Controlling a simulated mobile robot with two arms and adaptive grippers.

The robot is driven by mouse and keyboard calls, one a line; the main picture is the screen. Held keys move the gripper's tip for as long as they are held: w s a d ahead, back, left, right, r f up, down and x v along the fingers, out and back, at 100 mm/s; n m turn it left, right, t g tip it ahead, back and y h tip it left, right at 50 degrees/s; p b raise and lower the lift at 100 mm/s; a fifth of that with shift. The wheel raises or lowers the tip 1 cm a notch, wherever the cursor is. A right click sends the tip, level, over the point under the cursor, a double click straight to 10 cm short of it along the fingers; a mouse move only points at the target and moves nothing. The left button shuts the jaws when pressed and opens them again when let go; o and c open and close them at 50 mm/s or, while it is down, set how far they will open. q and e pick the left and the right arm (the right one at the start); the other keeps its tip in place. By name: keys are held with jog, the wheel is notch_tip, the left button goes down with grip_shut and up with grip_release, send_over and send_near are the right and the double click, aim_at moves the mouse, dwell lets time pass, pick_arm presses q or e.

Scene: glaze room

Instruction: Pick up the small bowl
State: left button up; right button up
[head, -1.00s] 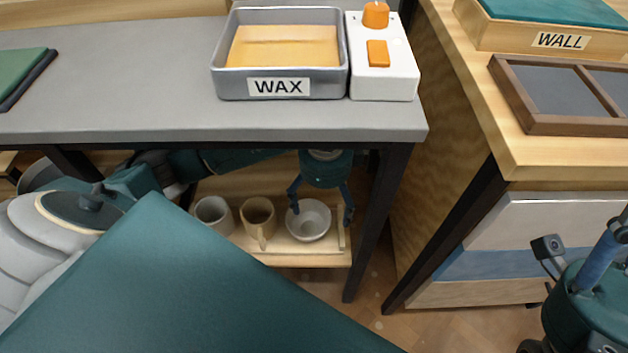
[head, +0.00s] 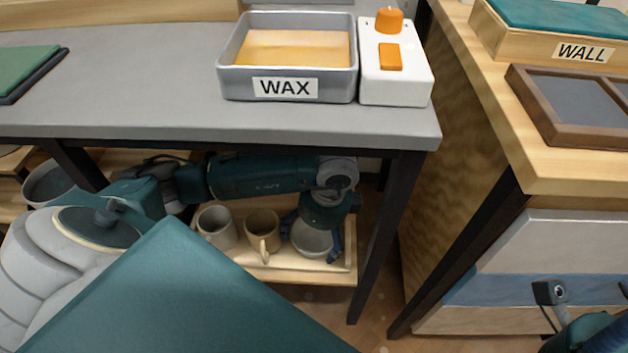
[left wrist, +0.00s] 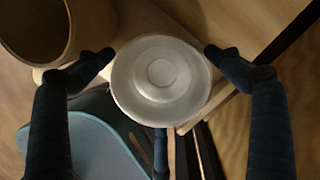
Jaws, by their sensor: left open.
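The small bowl (head: 312,240) is pale grey-white and stands upright on a wooden lower shelf tray, at the right of a row with two mugs. My left gripper (head: 314,236) is open, pointing down over the bowl, and hides part of its rim. In the left wrist view the bowl (left wrist: 160,82) lies centred below the open left gripper (left wrist: 160,52). One fingertip is near the rim on each side; I cannot tell whether they touch it. My right gripper's fingers are out of frame; only part of my right wrist shows at the lower right corner.
A grey mug (head: 216,227) and a tan mug (head: 263,232) stand left of the bowl. The tray (head: 300,273) has a low edge. The grey tabletop (head: 120,100) is above my left arm, and a black table leg (head: 388,235) stands to the right.

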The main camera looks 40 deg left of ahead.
pick_arm(q)
jog(key=shift+f, duration=0.4)
jog(key=shift+r, duration=0.1)
jog(key=c, duration=1.1)
jog(key=shift+r, duration=0.15)
